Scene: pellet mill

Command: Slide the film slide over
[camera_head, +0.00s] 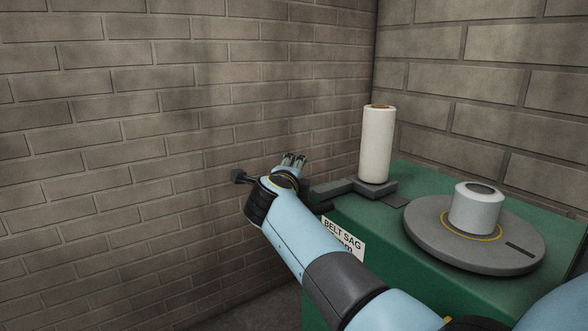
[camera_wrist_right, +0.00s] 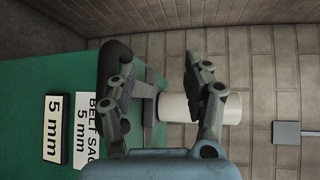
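The film slide is a grey bracket (camera_head: 376,187) on the green machine, with an upright white film roll (camera_head: 377,146) on it. A grey bar (camera_head: 330,189) runs from the bracket left towards my right gripper (camera_head: 293,160). In the right wrist view, the gripper (camera_wrist_right: 154,75) has its fingers spread apart. A dark rounded piece (camera_wrist_right: 117,50) shows behind the left-hand finger; I cannot tell whether they touch. The white roll (camera_wrist_right: 175,107) shows beyond the right-hand finger, which partly covers it. My left gripper is not in view.
A round grey turntable with a white spool (camera_head: 476,211) stands right on the green machine top (camera_head: 425,182). A "BELT SAG" label (camera_head: 342,240) is on its front edge. Brick walls (camera_head: 150,120) stand close behind and left. A grey wall plate (camera_wrist_right: 293,133) shows in the wrist view.

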